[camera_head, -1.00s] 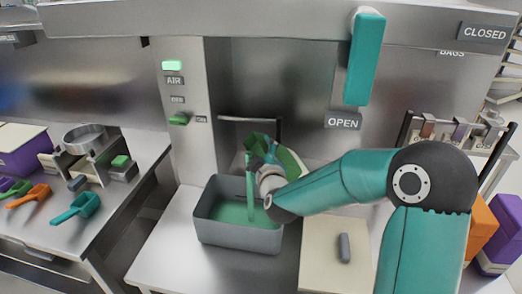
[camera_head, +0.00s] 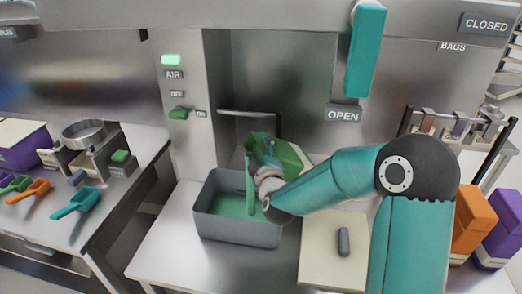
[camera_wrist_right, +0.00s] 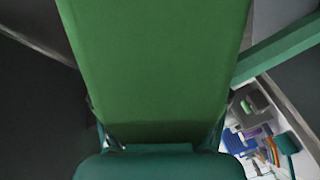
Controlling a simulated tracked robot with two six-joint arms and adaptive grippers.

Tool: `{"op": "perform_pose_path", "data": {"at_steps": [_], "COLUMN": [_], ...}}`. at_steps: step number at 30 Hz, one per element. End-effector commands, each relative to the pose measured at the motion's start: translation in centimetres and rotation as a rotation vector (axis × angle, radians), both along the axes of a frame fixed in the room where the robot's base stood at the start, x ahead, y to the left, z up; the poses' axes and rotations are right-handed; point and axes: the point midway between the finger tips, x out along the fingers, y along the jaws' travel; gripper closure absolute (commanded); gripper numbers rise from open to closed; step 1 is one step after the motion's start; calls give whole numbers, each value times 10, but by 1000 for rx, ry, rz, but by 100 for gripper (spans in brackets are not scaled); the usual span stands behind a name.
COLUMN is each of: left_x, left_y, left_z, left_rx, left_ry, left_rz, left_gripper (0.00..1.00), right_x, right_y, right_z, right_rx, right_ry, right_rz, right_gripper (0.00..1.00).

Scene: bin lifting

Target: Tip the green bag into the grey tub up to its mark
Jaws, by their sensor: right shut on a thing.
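The grey tub (camera_head: 235,231) stands on the bench below the hood and holds green material (camera_head: 228,206). The green bag (camera_head: 288,151) is tilted above the tub's back right side. A green stream (camera_head: 250,186) runs from it down into the tub. My right gripper (camera_head: 269,156) is shut on the bag; the arm partly hides both. In the right wrist view the bag (camera_wrist_right: 155,65) fills the middle, in front of my teal gripper (camera_wrist_right: 160,150). The tub's mark cannot be made out. My left gripper is not in view.
A pale board (camera_head: 322,262) with a small grey object (camera_head: 343,241) lies right of the tub. Orange (camera_head: 473,225) and purple (camera_head: 503,236) packs stand far right. A teal scoop (camera_head: 75,203) lies on the left bench. A teal handle (camera_head: 366,50) hangs above.

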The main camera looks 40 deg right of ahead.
Motion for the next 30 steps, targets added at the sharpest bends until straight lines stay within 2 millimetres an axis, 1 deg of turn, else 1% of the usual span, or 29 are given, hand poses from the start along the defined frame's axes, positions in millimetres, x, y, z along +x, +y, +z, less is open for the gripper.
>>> {"op": "perform_pose_path", "data": {"at_steps": [1, 22, 30], "left_x": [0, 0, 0], "left_y": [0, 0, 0], "left_z": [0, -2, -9], "left_rx": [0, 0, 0], "left_ry": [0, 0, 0], "left_rz": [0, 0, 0], "left_gripper": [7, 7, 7], "right_x": [0, 1, 1], "right_y": [0, 0, 1], "right_z": [2, -11, -17], "right_rx": [-12, -105, -135], "right_ry": [-4, 33, 44], "right_rz": [0, 0, 1], "right_gripper": [76, 76, 76]}}
